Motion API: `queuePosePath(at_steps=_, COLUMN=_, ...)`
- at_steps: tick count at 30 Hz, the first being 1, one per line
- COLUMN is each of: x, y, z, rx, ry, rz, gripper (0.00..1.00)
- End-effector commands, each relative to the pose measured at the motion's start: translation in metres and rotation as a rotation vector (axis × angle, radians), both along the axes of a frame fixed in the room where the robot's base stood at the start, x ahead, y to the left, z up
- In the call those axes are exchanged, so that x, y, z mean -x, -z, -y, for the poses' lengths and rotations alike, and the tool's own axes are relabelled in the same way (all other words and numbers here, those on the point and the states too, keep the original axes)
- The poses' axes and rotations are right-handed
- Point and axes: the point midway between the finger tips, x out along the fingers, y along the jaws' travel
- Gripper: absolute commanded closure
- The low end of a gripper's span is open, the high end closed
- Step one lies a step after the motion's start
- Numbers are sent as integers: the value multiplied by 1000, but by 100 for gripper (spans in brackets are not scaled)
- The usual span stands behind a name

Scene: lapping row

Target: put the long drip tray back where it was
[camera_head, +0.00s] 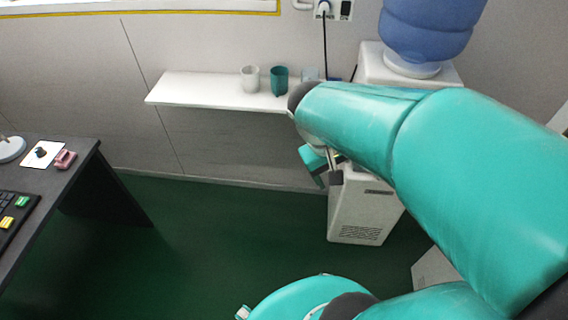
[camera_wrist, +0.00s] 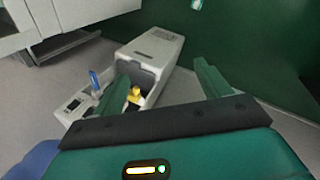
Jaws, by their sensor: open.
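My gripper (camera_head: 325,167) is in front of the white water dispenser (camera_head: 362,212), beside its upper front, with the arm covering part of it. In the wrist view my gripper (camera_wrist: 162,78) has its two green fingers wide apart with nothing between them. The dispenser (camera_wrist: 158,48) lies beyond the fingers, with a dark recess in its front. A yellow part (camera_wrist: 134,96) shows in the recess and a blue part (camera_wrist: 95,82) beside it. I cannot make out the long drip tray for certain in either view; the left finger hides part of the recess.
A white wall shelf (camera_head: 205,88) holds a white cup (camera_head: 250,79) and a teal cup (camera_head: 279,81). A blue bottle (camera_head: 430,28) sits on the dispenser. A dark desk (camera_head: 85,172) stands at left. The green floor (camera_head: 215,225) between is clear.

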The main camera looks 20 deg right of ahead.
Motion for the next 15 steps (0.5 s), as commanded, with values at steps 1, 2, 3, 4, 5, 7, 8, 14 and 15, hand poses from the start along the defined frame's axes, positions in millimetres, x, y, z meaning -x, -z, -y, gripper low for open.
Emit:
queuePosePath(at_steps=1, x=0, y=-11, z=-18, rx=-47, ry=-20, rz=74, gripper=24)
queuePosePath(at_steps=2, x=0, y=-17, z=-28, rx=-75, ry=-33, rz=113, gripper=24)
queuePosePath(at_steps=3, x=0, y=-24, z=-42, rx=-114, ry=-49, rz=167, gripper=24)
queuePosePath(at_steps=4, x=1, y=-30, z=-52, rx=-141, ry=-63, rz=205, gripper=24)
queuePosePath(at_steps=5, x=1, y=-36, z=-61, rx=-167, ry=-76, rz=246, gripper=24)
queuePosePath(at_steps=7, x=4, y=-50, z=-83, rx=-226, ry=-107, rz=333, gripper=24)
queuePosePath(at_steps=8, x=5, y=-56, z=-92, rx=-247, ry=-120, rz=366, gripper=24)
queuePosePath(at_steps=14, x=11, y=-79, z=-126, rx=-336, ry=-174, rz=506, gripper=24)
queuePosePath(at_steps=15, x=12, y=-80, z=-129, rx=-343, ry=-179, rz=516, gripper=24)
